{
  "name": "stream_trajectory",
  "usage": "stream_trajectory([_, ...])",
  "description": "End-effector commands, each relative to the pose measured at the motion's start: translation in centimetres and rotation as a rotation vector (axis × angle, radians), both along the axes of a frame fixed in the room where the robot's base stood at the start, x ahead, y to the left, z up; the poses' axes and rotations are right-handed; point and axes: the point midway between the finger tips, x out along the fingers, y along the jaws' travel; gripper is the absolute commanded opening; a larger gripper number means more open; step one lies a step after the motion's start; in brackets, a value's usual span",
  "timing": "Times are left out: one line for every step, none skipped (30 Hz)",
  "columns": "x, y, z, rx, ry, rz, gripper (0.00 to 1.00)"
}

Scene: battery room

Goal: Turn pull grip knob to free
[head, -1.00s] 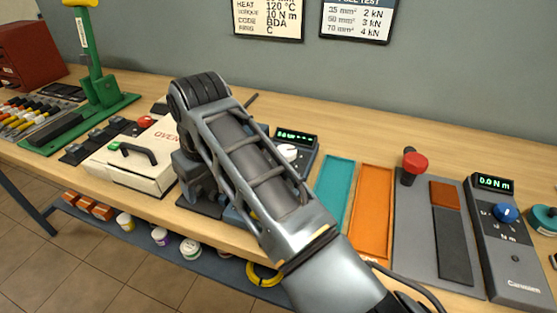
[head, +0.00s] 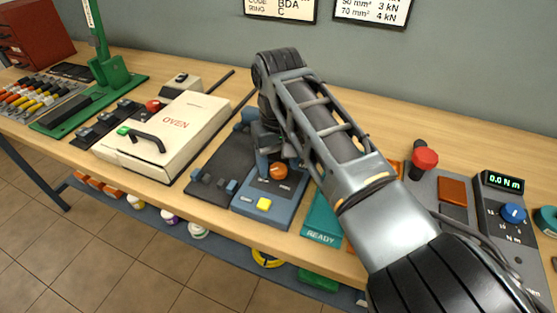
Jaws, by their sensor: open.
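An orange round knob (head: 279,170) sits on a blue-grey bench device (head: 262,192) with a yellow button (head: 264,204). It looks like the pull grip knob, but no label on it is readable. My gripper (head: 270,162) points down over this device, close beside the orange knob. It is open, with nothing seen in it. Its fingertips are small and partly hidden by my wrist and arm, so I cannot tell whether they touch the knob. My arm also hides the back right of the device.
A white oven box (head: 178,128) stands left of the device. A teal READY tray (head: 321,222) lies to its right. A red knob (head: 424,158) and a torque meter (head: 507,205) are further right. A green press (head: 110,70) stands far left.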

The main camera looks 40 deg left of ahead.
Motion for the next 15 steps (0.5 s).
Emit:
stream_trajectory([-0.01, -0.02, -0.19, -0.001, 0.001, 0.000, 0.64])
stream_trajectory([-0.01, -0.01, -0.27, -0.001, 0.001, 0.000, 0.64])
stream_trajectory([-0.01, -0.01, -0.32, 0.000, 0.000, 0.000, 0.64])
stream_trajectory([-0.01, 0.00, -0.34, 0.000, 0.000, 0.000, 0.64])
stream_trajectory([-0.01, 0.00, -0.35, 0.000, 0.000, 0.001, 0.64])
stream_trajectory([-0.01, 0.00, -0.35, 0.000, 0.000, 0.001, 0.64])
stream_trajectory([-0.01, 0.00, -0.35, 0.000, 0.000, 0.001, 0.64])
stream_trajectory([-0.01, 0.00, -0.34, 0.001, -0.001, 0.001, 0.64])
stream_trajectory([-0.01, 0.00, -0.34, 0.001, -0.001, 0.001, 0.64])
stream_trajectory([-0.01, 0.00, -0.34, 0.001, -0.001, 0.001, 0.62])
stream_trajectory([0.00, 0.01, -0.33, 0.001, -0.001, 0.001, 0.59])
stream_trajectory([0.00, 0.01, -0.33, 0.001, -0.001, 0.001, 0.55])
stream_trajectory([0.00, 0.01, -0.33, 0.001, -0.001, 0.001, 0.52])
stream_trajectory([0.00, 0.01, -0.33, 0.001, -0.001, 0.001, 0.49])
stream_trajectory([0.00, 0.01, -0.33, 0.001, -0.001, 0.001, 0.45])
